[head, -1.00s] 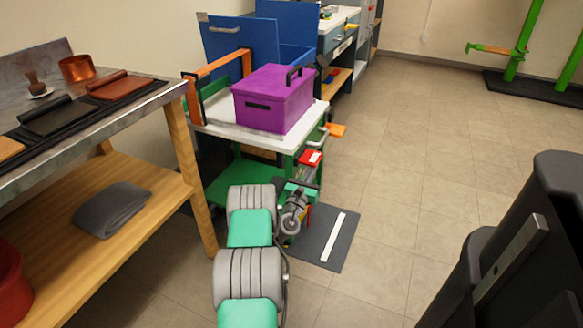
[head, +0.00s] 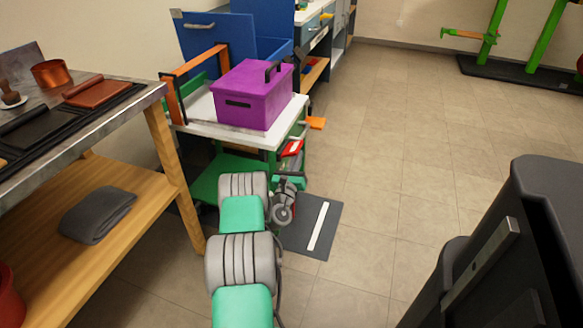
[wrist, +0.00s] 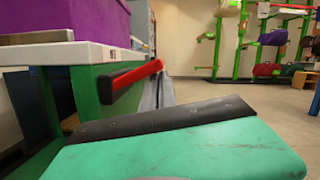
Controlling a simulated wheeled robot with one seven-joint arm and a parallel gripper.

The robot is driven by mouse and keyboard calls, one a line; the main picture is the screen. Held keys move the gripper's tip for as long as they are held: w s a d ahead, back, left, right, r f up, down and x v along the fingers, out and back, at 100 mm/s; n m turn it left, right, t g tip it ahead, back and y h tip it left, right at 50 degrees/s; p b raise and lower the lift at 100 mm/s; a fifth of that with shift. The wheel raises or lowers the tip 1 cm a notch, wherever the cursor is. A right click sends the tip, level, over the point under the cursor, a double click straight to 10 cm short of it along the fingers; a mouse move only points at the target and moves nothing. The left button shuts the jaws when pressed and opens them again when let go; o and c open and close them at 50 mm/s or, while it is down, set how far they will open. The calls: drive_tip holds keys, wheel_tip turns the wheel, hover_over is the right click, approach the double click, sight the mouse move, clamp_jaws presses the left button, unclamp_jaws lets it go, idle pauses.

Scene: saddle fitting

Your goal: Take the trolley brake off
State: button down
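The trolley has a white top (head: 205,108) and a green frame, and carries a purple box (head: 252,97). A red part with a white patch (head: 292,147) shows on its right end, below the top. In the wrist view a red lever (wrist: 137,74) with a black lower end sticks out from the green frame (wrist: 48,95), tilted up to the right. My gripper (head: 287,190) is low beside the trolley's right end, partly hidden by my arm. In the wrist view a teal part with a black edge (wrist: 180,145) fills the bottom, apart from or in front of the lever; its fingertips do not show clearly.
A wooden workbench (head: 130,190) with leather pieces and a grey folded cloth (head: 97,214) stands at left. A dark mat with a white stripe (head: 318,228) lies by the trolley. An orange piece (head: 316,123) juts from the trolley's right side.

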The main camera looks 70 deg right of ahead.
drive_tip(key=shift+r, duration=0.1)
drive_tip(key=s+a+f+b, duration=0.2)
drive_tip(key=a+f+b, duration=0.2)
drive_tip(key=a, duration=0.5)
drive_tip(key=shift+s+a+f, duration=0.35)
drive_tip(key=shift+f, duration=0.65)
